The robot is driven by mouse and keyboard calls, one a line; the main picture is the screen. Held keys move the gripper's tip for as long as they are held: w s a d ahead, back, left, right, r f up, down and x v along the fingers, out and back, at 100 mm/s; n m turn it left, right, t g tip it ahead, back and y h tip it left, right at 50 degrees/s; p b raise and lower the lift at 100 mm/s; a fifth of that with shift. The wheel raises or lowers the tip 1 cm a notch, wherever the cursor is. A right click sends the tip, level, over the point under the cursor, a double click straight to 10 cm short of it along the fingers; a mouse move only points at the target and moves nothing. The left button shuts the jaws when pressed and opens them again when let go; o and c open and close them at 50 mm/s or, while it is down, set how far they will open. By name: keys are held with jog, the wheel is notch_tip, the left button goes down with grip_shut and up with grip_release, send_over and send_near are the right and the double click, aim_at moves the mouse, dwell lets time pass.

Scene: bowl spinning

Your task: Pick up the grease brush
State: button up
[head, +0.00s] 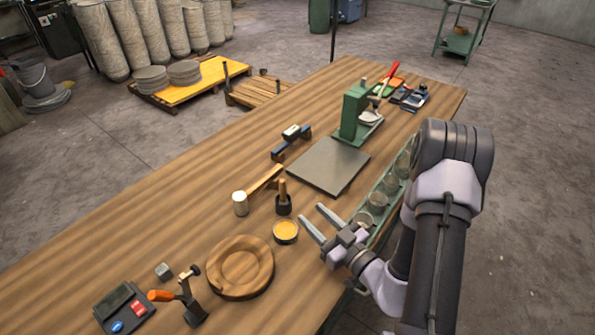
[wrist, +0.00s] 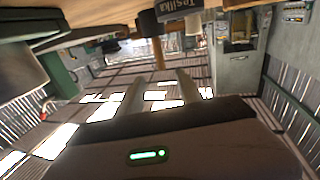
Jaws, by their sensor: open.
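The grease brush (head: 283,205) appears to be the upright piece with a wooden handle and a dark, wide lower end, standing on the wooden table (head: 150,225). An open tin of yellow-orange grease (head: 286,230) sits just in front of it. My gripper (head: 313,214) is open and empty, to the right of the brush and tin, with its fingers pointing toward the brush. In the wrist view, which looks upside down, the brush's wooden handle (wrist: 158,52) shows beyond and between the spread fingertips (wrist: 160,78), apart from them. A dark labelled tin (wrist: 181,14) partly covers its base.
A white-headed mallet (head: 241,204) lies left of the brush. A grey plate (head: 327,166) and green press (head: 355,112) stand behind. A green tray of jars (head: 383,200) is beside my arm.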

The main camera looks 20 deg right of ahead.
aim_at(284, 189)
jog(key=b+x, duration=0.2)
jog(key=x, duration=0.8)
jog(key=shift+w+a, duration=0.15)
jog(key=shift+w, duration=0.15)
jog(key=b+x, duration=0.2)
jog(key=x, duration=0.4)
jog(key=shift+w, duration=0.2)
jog(key=shift+r, duration=0.1)
grip_shut()
